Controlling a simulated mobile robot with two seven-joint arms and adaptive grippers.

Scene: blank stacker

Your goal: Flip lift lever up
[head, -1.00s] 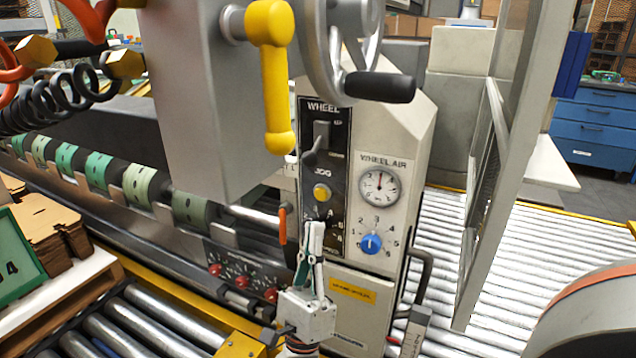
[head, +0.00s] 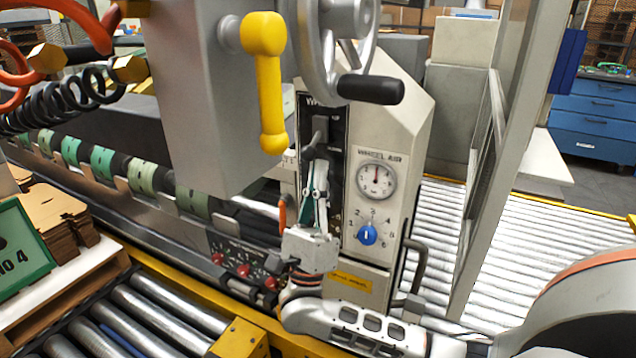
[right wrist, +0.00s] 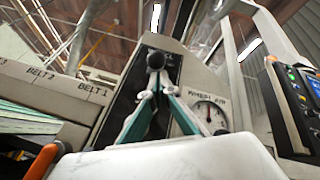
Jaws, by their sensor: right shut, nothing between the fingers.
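The lift lever is most likely the dark lever (head: 320,128) on the black WHEEL panel strip. In the head view my gripper hides its lower part. My right gripper (head: 318,166) is upright and shut with nothing in it, in front of the black strip just below the lever's base. In the right wrist view a dark round knob (right wrist: 156,60) shows just beyond the tips of my right gripper (right wrist: 156,88). I cannot tell whether they touch. My left gripper is not in view.
A pressure gauge (head: 376,180) and blue dial (head: 367,235) sit right of the strip. A handwheel's black handle (head: 370,89) juts out above it. A yellow handle (head: 267,85) hangs at upper left. An orange lever (head: 282,210) stands left of the gripper.

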